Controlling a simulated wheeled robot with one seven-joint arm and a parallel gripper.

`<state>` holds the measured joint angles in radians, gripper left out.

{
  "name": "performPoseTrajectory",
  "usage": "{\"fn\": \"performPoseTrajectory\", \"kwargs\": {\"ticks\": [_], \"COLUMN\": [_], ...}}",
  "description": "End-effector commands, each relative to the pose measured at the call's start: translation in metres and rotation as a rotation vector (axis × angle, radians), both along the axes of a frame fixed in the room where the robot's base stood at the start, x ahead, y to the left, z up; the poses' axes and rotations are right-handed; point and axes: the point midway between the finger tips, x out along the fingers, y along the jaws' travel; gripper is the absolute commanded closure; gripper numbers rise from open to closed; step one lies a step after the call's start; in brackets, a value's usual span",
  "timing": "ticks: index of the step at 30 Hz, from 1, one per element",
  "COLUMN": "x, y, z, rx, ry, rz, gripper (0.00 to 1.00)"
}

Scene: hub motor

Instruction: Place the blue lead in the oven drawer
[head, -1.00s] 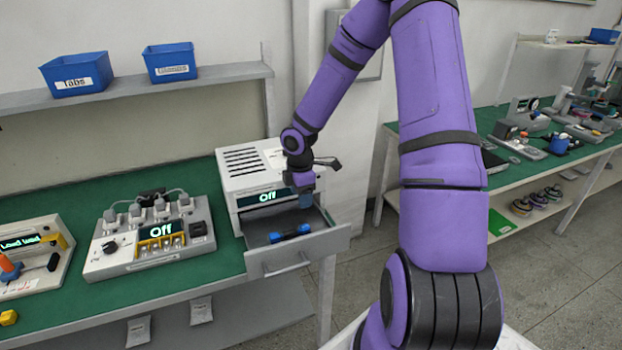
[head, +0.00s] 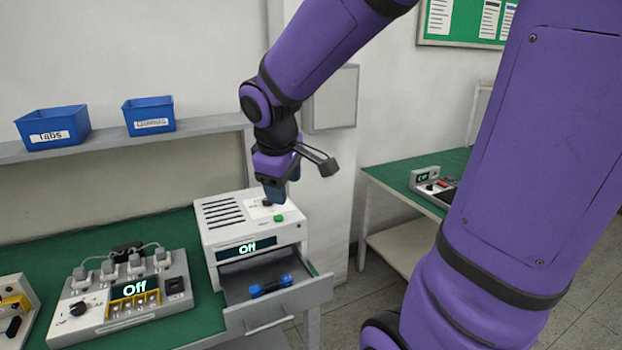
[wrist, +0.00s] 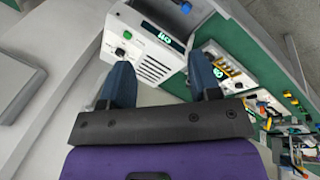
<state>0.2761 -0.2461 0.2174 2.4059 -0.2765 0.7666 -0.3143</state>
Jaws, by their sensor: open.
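The blue lead (head: 270,287), a short blue piece with a dark middle, lies in the pulled-out oven drawer (head: 295,298). The white oven (head: 218,242) stands at the bench's right end, its display reading "Off". My gripper (head: 274,194) is open and empty, pointing down at the oven's top, by the black knob; I cannot tell whether it touches. In the wrist view its two blue fingers (wrist: 163,80) are spread apart, with the oven (wrist: 118,22) beyond them. A blue bit at that view's top edge seems to be the lead (wrist: 184,6).
A charging unit (head: 95,315) with several plugs, also reading "Off", stands left of the oven on the green bench. Two blue bins (head: 53,128) (head: 148,115) sit on the shelf above. A second green bench (head: 395,178) stands at the right. The drawer juts out in front.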

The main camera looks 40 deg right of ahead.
Motion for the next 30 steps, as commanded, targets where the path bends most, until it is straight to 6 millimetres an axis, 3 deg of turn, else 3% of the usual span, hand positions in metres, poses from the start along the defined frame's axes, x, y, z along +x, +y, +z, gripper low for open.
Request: {"fn": "performPoseTrajectory", "kwargs": {"ticks": [6, 15, 21, 30], "x": [-0.051, -0.114, -0.132, -0.133], "y": [0.024, 0.046, 0.051, 0.052], "z": [0.038, 0.064, 0.068, 0.068], "rx": [0.108, 0.317, 0.389, 0.396], "ry": [-0.143, -0.273, -0.298, -0.299], "rz": [-0.152, -0.309, -0.350, -0.354], "gripper": [0.43, 0.43, 0.43, 0.43]}}
